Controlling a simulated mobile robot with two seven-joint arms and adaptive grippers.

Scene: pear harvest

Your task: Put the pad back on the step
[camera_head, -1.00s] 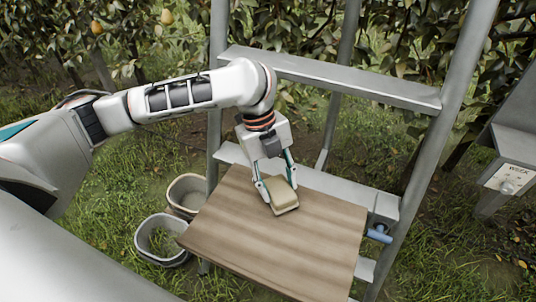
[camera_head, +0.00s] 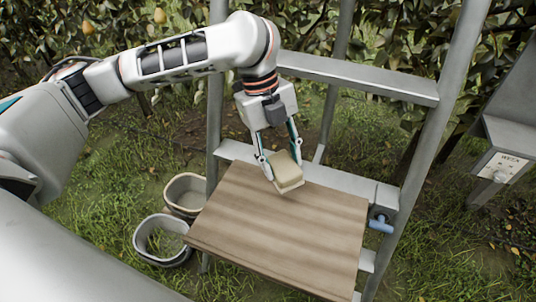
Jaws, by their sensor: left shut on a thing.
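The tan pad (camera_head: 286,172) is between the fingers of my left gripper (camera_head: 279,166), which is shut on it. The pad is slightly tilted and appears to be above the far part of a brown wooden board (camera_head: 270,225). The board sits in front of a grey metal ladder frame. A grey step (camera_head: 345,182) of that frame runs just behind the board, partly hidden by the gripper and pad. My right gripper is not in view.
Two grey buckets stand on the grass left of the board, one nearer (camera_head: 160,240) and one farther (camera_head: 185,192). A blue handle (camera_head: 380,225) sticks out at the board's right. A higher crossbar (camera_head: 350,76) spans the ladder. A grey box (camera_head: 505,150) stands at the right.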

